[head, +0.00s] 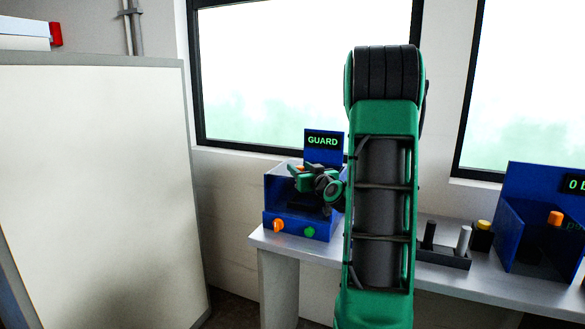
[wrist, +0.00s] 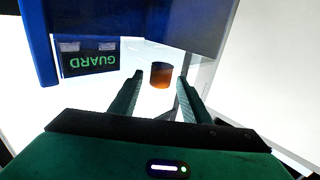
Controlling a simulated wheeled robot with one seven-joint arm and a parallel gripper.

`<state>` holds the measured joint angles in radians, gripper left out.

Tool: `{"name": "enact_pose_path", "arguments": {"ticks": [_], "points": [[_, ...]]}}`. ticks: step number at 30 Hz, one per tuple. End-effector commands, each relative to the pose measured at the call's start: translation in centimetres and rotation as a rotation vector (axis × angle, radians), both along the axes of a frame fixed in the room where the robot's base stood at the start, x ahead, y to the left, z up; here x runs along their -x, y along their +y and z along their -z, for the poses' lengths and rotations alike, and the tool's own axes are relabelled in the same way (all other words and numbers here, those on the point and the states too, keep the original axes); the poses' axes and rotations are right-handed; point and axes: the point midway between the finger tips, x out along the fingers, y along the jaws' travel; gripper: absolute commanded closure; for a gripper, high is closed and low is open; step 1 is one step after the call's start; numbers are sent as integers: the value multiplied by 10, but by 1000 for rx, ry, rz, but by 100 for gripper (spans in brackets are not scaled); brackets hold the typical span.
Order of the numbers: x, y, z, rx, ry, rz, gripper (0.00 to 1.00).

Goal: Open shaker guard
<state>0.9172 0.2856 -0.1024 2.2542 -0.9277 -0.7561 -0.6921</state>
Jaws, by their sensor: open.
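The shaker (head: 283,197) is a blue open-fronted box at the left end of the bench. Its raised sign (head: 323,141) reads GUARD in green; the sign also shows upside down in the wrist view (wrist: 91,60). My gripper (head: 297,174) is at the shaker's upper part, in front of and below the sign. In the wrist view my gripper (wrist: 160,88) has its two fingers apart. A short orange-brown cylinder (wrist: 160,76) shows beyond and between the fingertips; I cannot tell whether they touch it. My arm hides the shaker's right side, and the guard's position is unclear.
An orange knob (head: 278,226) and a green button (head: 309,231) are on the shaker's front. A dark rack (head: 443,256) and another blue machine (head: 540,225) stand to the right on the bench (head: 330,249). A large pale panel (head: 95,180) stands at the left.

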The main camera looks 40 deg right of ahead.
Motion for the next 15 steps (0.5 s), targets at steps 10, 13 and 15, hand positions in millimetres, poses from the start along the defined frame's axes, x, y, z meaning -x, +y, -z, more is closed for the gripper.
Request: {"name": "enact_pose_path", "arguments": {"ticks": [10, 13, 15], "points": [[-42, -16, 0, 1, 0, -1, 57], [-46, -18, 0, -1, 0, -2, 57], [-47, -18, 0, -1, 1, -1, 57]]}}
